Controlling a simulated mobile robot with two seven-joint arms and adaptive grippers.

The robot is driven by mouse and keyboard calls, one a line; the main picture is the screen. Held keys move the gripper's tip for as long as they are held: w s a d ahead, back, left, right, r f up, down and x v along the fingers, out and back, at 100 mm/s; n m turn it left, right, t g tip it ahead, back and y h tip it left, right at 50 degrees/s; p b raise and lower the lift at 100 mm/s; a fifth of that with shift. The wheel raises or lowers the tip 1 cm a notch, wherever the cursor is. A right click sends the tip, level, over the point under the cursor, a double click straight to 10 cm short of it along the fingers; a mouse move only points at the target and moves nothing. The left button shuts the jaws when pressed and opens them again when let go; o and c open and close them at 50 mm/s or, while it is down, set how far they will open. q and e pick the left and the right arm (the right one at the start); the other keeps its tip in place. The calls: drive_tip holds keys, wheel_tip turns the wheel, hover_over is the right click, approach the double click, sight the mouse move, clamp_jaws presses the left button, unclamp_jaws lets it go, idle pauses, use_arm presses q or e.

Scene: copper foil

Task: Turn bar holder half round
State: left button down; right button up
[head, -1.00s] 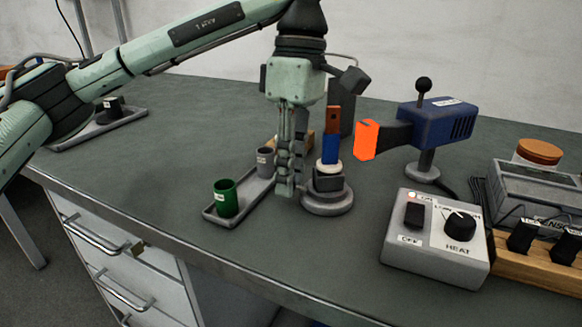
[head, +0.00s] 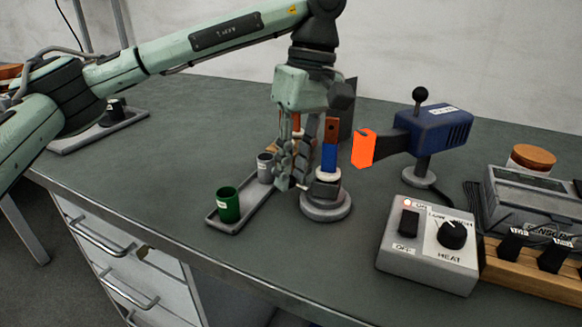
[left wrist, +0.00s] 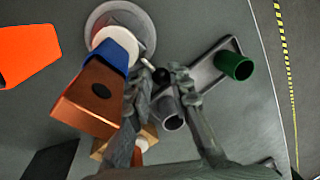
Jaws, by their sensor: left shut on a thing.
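The bar holder (head: 325,206) has a round grey base on the bench. It carries an upright bar with a blue sleeve (head: 329,158) and a copper top (head: 332,129), with a white ring below the sleeve. In the left wrist view the copper top (left wrist: 90,98) is at the left, over the base (left wrist: 140,22). A short handle with a black knob (left wrist: 161,75) sticks out from the holder. My left gripper (head: 293,183) is just left of the holder, tilted, its fingers shut on the knob and partly hiding the holder's side. My right gripper is out of view.
A grey tray with a green cup (head: 228,206) and a grey cup (head: 265,168) lies left of the holder. A blue heater with an orange nozzle (head: 364,149) stands close on the right. The heat control box (head: 428,258) is nearer the front right.

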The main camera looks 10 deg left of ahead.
use_arm(q)
drive_tip(key=shift+w+d+m, duration=0.1)
drive_tip(key=shift+w+m, duration=0.05)
drive_tip(key=shift+m, duration=0.45)
drive_tip(key=shift+w+m, duration=0.15)
drive_tip(key=shift+m, duration=0.15)
drive_tip(key=c, duration=1.4)
unclamp_jaws()
wheel_tip(320, 180, up, 12)
drive_tip(key=w+d, duration=0.1)
drive_tip(key=shift+w+d, duration=0.35)
drive_tip(key=shift+s+f, duration=0.1)
drive_tip(key=shift+f, duration=0.05)
